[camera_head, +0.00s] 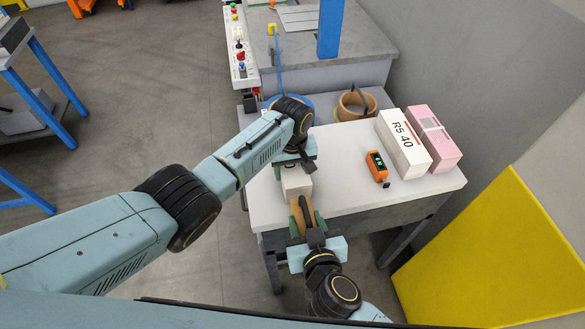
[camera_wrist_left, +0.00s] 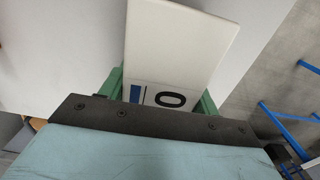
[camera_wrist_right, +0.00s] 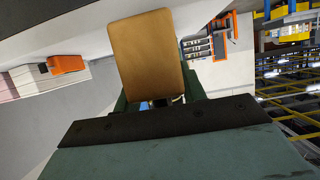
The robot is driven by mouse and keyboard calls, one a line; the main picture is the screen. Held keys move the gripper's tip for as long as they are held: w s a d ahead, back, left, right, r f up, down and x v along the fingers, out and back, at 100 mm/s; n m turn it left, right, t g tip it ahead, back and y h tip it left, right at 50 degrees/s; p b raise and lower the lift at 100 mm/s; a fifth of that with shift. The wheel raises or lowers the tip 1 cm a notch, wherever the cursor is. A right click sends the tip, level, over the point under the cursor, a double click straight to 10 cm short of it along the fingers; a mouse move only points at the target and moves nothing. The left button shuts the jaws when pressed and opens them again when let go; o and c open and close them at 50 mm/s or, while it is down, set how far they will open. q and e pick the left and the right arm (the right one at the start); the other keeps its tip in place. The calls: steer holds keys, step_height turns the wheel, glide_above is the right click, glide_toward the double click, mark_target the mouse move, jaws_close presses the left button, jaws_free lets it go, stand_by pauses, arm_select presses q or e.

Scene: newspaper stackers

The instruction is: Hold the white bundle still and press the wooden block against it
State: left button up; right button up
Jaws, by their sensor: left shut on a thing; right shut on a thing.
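The white bundle (camera_head: 296,184) is near the front left edge of the white table. My left gripper (camera_head: 296,172) is shut on it from the far side. In the left wrist view the white bundle (camera_wrist_left: 180,45) stands out between the green fingers, with a blue mark and a black "0" on its face. My right gripper (camera_head: 307,224) is shut on the wooden block (camera_head: 297,213) at the table's front edge. The tan block (camera_wrist_right: 150,50) fills the middle of the right wrist view. The block's far end is close to the bundle; I cannot tell whether they touch.
The white table (camera_head: 340,200) has free room right of the bundle. An orange device (camera_head: 377,168), a white "RS 40" box (camera_head: 404,143) and a pink box (camera_head: 433,138) stand there. A brown round container (camera_head: 355,104) is behind. A yellow panel (camera_head: 490,260) is at right.

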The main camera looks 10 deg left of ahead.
mark_target(305, 208)
steer(key=shift+r, duration=2.6)
arm_select(q)
steer(key=o, duration=1.8)
steer(key=shift+o, duration=0.2)
step_height(305, 208, up, 12)
steer(key=shift+r, duration=0.1)
steer(key=shift+s, duration=0.1)
arm_select(e)
steer(key=shift+s, duration=0.15)
